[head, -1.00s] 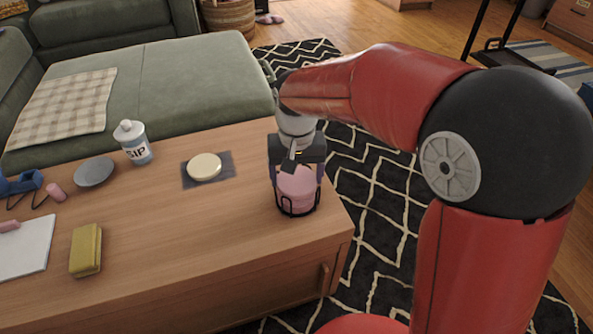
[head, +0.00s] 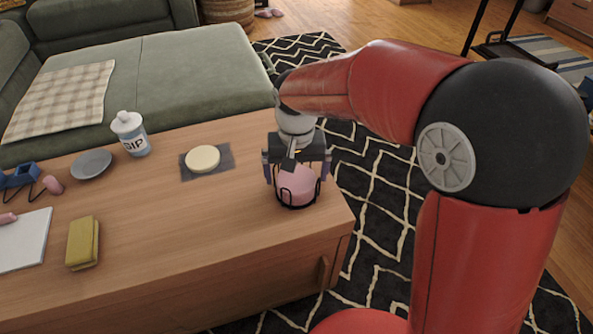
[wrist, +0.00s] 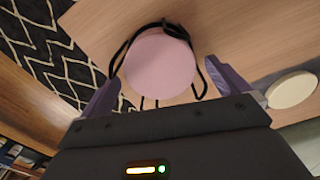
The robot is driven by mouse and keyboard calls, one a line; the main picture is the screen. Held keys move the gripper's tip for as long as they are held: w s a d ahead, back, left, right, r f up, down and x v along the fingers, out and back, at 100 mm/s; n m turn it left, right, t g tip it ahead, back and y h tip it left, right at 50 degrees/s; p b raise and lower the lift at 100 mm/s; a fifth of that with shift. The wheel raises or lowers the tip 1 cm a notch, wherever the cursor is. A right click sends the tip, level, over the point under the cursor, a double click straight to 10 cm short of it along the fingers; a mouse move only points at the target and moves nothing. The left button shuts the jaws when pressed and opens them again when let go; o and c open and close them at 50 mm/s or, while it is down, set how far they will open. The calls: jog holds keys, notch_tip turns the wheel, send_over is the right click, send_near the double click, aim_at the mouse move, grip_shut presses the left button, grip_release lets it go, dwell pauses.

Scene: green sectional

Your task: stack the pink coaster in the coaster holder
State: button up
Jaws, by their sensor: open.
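The pink coaster (head: 296,184) lies inside the black wire coaster holder (head: 298,205) at the right end of the wooden table. In the wrist view the round pink coaster (wrist: 160,64) sits within the dark wires of the holder (wrist: 202,75). My gripper (head: 297,172) is right above the holder, pointing down. Its purple fingers are spread on either side of the coaster, apart from it, as the wrist view of my gripper (wrist: 170,88) shows. Whether other coasters lie under the pink one is hidden.
A cream disc (head: 203,158) lies on a dark grey mat. A bottle (head: 131,134), a grey disc (head: 92,165), a yellow sponge-like block (head: 83,243) and a white pad (head: 24,240) are farther left. The table's right edge is close to the holder.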

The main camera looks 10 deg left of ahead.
jog(key=shift+r+p, duration=0.75)
jog(key=shift+r, duration=3.2)
